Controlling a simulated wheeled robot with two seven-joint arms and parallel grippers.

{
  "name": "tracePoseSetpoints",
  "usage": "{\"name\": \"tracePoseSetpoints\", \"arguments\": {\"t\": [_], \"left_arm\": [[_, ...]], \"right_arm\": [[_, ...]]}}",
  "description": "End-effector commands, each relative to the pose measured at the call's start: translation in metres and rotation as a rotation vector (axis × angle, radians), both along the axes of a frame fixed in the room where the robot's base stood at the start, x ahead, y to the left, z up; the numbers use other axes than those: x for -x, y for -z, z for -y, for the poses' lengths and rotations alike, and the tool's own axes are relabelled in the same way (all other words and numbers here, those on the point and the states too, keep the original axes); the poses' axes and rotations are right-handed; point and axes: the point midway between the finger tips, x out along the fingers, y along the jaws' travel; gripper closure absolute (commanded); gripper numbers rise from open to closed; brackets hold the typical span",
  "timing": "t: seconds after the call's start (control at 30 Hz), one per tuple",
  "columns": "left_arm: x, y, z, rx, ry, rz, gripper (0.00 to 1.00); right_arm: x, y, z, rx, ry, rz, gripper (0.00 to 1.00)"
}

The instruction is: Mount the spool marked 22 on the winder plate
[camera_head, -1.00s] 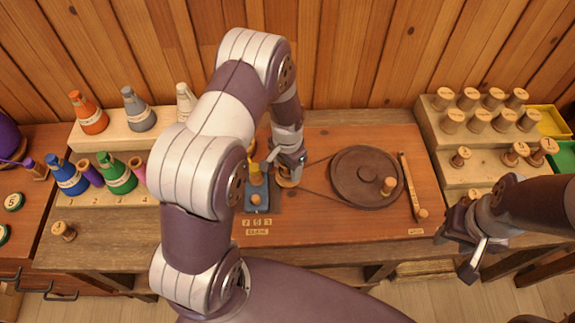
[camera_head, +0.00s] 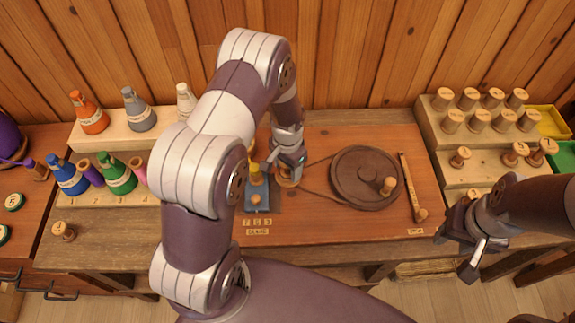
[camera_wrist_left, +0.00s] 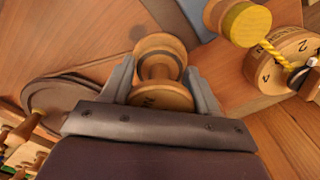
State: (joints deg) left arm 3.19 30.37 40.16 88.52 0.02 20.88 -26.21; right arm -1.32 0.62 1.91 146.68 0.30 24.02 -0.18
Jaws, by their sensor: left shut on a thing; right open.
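My left gripper (camera_head: 287,172) is shut on a light wooden spool (camera_wrist_left: 160,75), low over the middle of the bench. In the left wrist view the spool sits between the two fingers. A dark mark on its near rim is too unclear to read. In the head view the fingers mostly hide the spool (camera_head: 287,183). The winder plate under it cannot be made out. A dark round drive wheel (camera_head: 362,172) with a wooden knob stands to the right, its thin belt running toward the held spool. My right gripper (camera_head: 468,240) is open and empty at the bench's right front.
A blue block (camera_head: 258,199) with a yellow-topped piece stands just left of my left gripper. In the wrist view a numbered wooden disc (camera_wrist_left: 265,70) is close by. Stepped racks of spools (camera_head: 445,140) stand right; coloured cones (camera_head: 88,115) stand left. One small spool (camera_head: 63,231) stands front left.

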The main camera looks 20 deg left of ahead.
Motion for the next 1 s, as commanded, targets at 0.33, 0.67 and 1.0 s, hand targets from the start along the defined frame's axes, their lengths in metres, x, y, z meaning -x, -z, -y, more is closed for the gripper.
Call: {"name": "tracePoseSetpoints", "arguments": {"t": [0.33, 0.67, 1.0], "left_arm": [[0.0, 0.008, 0.0, 0.0, 0.0, 0.0, 0.7], [0.0, 0.01, 0.0, 0.0, 0.0, 0.0, 0.3], [0.0, -0.001, 0.0, 0.0, 0.0, 0.001, 0.3]], "right_arm": [[0.0, 0.006, 0.0, 0.0, 0.0, 0.0, 0.57], [0.0, 0.007, 0.0, 0.0, 0.0, 0.0, 0.57], [0.0, -0.003, 0.0, 0.0, 0.0, 0.0, 0.57]]}}
